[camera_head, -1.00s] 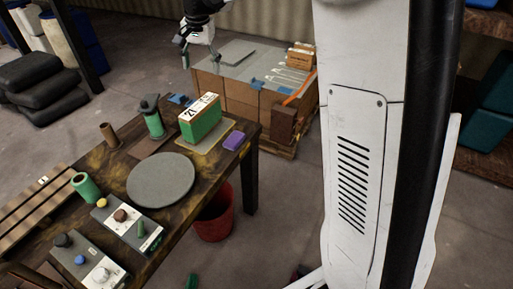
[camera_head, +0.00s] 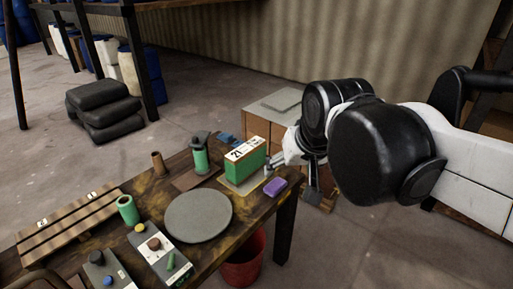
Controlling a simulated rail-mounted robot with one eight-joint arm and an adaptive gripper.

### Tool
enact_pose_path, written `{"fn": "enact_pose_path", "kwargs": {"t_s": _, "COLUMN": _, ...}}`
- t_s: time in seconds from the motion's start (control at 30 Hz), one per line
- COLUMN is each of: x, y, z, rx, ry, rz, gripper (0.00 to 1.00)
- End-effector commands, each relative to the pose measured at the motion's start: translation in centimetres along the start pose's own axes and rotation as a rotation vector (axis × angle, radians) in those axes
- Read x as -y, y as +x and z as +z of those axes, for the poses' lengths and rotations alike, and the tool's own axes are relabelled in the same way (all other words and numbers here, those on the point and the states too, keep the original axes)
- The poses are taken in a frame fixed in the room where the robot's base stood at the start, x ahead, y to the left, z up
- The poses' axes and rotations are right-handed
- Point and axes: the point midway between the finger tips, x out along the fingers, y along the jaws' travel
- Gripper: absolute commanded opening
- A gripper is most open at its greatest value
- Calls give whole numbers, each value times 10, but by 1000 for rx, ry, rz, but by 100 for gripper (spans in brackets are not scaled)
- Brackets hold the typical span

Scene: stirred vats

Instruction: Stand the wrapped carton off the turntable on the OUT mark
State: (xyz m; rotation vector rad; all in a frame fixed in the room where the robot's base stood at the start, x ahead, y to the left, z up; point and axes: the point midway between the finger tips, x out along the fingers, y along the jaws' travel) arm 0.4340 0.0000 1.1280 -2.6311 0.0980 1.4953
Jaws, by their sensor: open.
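The carton (camera_head: 245,164) is green with a white top marked with a black number, and stands upright on a pale yellowish square (camera_head: 250,185) at the table's far right. No OUT lettering is readable on that square. The grey round turntable (camera_head: 198,216) is empty, in front of the carton. My gripper (camera_head: 290,182) is open, just right of the carton, with its fingers pointing down. One finger shows close to the carton's right end; I cannot tell whether they touch. My arm comes in from the right.
A purple block (camera_head: 275,188) lies right of the carton, under my gripper. A green-bodied device (camera_head: 200,158) stands left of the carton. A brown tube (camera_head: 157,163), a green cup (camera_head: 128,210) and control boxes (camera_head: 158,250) are on the table's left and front. A red bucket (camera_head: 243,262) stands below.

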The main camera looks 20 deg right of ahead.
Motion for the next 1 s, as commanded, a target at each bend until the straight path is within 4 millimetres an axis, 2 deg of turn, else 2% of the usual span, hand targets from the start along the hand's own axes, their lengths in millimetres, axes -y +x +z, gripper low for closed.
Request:
{"fn": "enact_pose_path", "kwargs": {"t_s": 0.03, "x": -2, "y": -1, "z": 18, "rx": -15, "ry": -23, "rz": -2, "gripper": 66}}
{"fn": "enact_pose_path", "kwargs": {"t_s": 0.1, "x": -5, "y": 0, "z": 36, "rx": -35, "ry": -54, "rz": -4, "gripper": 66}}
{"fn": "enact_pose_path", "kwargs": {"t_s": 0.2, "x": -8, "y": 2, "z": 57, "rx": -58, "ry": -90, "rz": -5, "gripper": 66}}
{"fn": "enact_pose_path", "kwargs": {"t_s": 0.33, "x": -10, "y": 4, "z": 73, "rx": -77, "ry": -120, "rz": -5, "gripper": 66}}
{"fn": "enact_pose_path", "kwargs": {"t_s": 0.47, "x": -10, "y": 5, "z": 78, "rx": -84, "ry": -131, "rz": -5, "gripper": 66}}
{"fn": "enact_pose_path", "kwargs": {"t_s": 1.0, "x": -10, "y": 5, "z": 78, "rx": -84, "ry": -131, "rz": -5, "gripper": 66}}
